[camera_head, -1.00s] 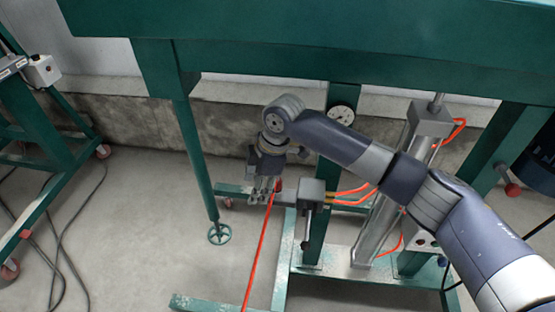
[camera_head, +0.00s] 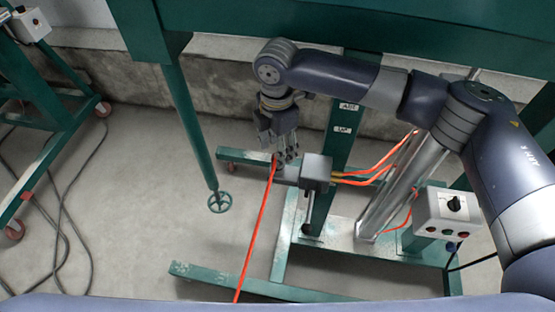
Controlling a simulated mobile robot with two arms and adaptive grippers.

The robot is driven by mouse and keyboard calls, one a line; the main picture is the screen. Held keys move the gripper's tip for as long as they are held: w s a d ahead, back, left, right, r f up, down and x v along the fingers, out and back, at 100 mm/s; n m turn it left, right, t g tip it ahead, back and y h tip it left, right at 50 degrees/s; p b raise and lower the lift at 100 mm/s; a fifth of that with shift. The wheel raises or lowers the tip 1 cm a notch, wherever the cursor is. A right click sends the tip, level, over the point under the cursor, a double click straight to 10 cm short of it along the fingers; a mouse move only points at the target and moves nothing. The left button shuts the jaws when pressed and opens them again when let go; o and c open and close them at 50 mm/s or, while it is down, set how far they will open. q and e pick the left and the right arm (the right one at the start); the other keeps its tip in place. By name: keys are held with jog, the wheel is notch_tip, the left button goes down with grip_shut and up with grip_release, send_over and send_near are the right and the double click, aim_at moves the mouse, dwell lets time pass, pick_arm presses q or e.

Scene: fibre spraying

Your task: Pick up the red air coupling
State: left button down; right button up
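My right gripper (camera_head: 285,154) hangs fingers down from the arm that comes in from the right. Its fingertips are just above the green frame foot and beside the upper end of a red-orange hose (camera_head: 256,229). A small red end piece, likely the red air coupling (camera_head: 275,161), shows at that end, close to the fingertips and partly hidden by them. I cannot tell whether the fingers touch it or are closed. The hose runs down to the bottom of the picture. My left gripper is not in view.
A grey block (camera_head: 316,172) with a lever stands just right of my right gripper. A control box (camera_head: 447,213) and silver cylinder are farther right. Black cables (camera_head: 65,235) lie on the floor.

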notch_tip(320, 180, down, 4)
jog(key=shift+r, duration=0.1)
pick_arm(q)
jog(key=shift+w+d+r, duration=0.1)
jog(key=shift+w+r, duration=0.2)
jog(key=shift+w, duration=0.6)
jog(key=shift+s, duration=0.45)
pick_arm(e)
grip_shut()
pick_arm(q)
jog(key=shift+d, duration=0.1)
